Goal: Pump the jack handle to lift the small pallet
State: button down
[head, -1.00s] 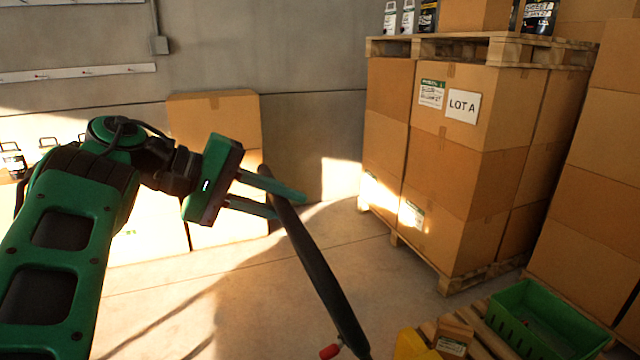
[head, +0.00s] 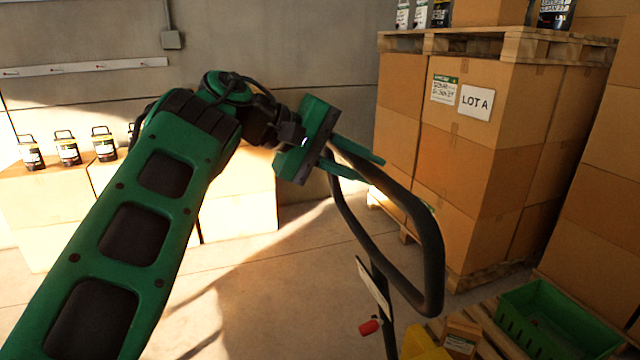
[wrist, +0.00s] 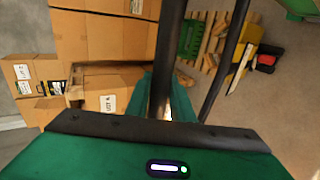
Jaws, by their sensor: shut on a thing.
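The jack handle, a black loop (head: 433,245) on a dark shaft with a red lever (head: 369,327), stands in the middle right of the head view. My gripper (head: 358,166) is shut on the upper left part of the loop. In the wrist view the handle's dark bar (wrist: 168,50) runs up between my green fingers (wrist: 165,100). The small pallet (head: 490,340) is at the lower right, partly cut off by the frame. It carries a green crate (head: 552,345) and a small cardboard box (head: 461,336). Yellow jack bodywork (head: 424,343) shows beside it.
A tall stack of boxes (head: 480,150) marked LOT A stands on a pallet behind the handle. More boxes rise at the right edge. Boxes with several dark containers (head: 67,148) stand along the left wall. Open floor (head: 270,310) lies left of the handle.

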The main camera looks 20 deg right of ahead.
jog(key=shift+w+d+r, duration=0.1)
jog(key=shift+d+r, duration=0.15)
jog(key=shift+d, duration=0.45)
jog(key=shift+d+r, duration=0.2)
jog(key=shift+d, duration=0.45)
jog(key=d+r, duration=0.2)
jog(key=d, duration=1.7)
jog(key=shift+w, duration=0.35)
jog(key=a+f, duration=0.3)
jog(key=a, duration=1)
jog(key=s+a+f, duration=0.1)
jog(key=a+f, duration=0.1)
jog(key=a, duration=1)
jog(key=a+f, duration=0.3)
jog(key=a, duration=1)
jog(key=d+r, duration=0.2)
jog(key=d, duration=1)
jog(key=d+r, duration=0.3)
jog(key=d, duration=1)
jog(key=w+d+r, duration=0.1)
jog(key=d+r, duration=0.1)
jog(key=d, duration=1.1)
jog(key=shift+r, duration=0.4)
jog(key=c, duration=1.3)
grip_release()
